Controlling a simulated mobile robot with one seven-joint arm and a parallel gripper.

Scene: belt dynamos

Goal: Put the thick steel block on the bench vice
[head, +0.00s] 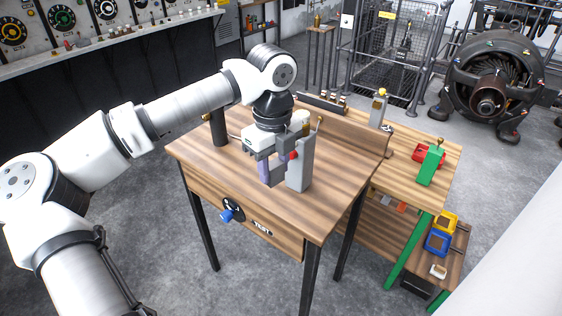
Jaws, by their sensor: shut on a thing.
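My gripper (268,170) points down over the middle of the wooden table (220,160). A small pale lavender-grey block (264,172) shows between its fingers, and the gripper is shut on it. This looks like the steel block, but it is small and partly covered by the fingers. I cannot tell whether it touches the tabletop. A tall grey upright (303,165) with a brass knob on top stands just right of the gripper, very close to it. A red spot shows near it. I cannot clearly make out the bench vice.
A dark cylinder (219,128) stands at the table's back left. The table's front left is clear.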

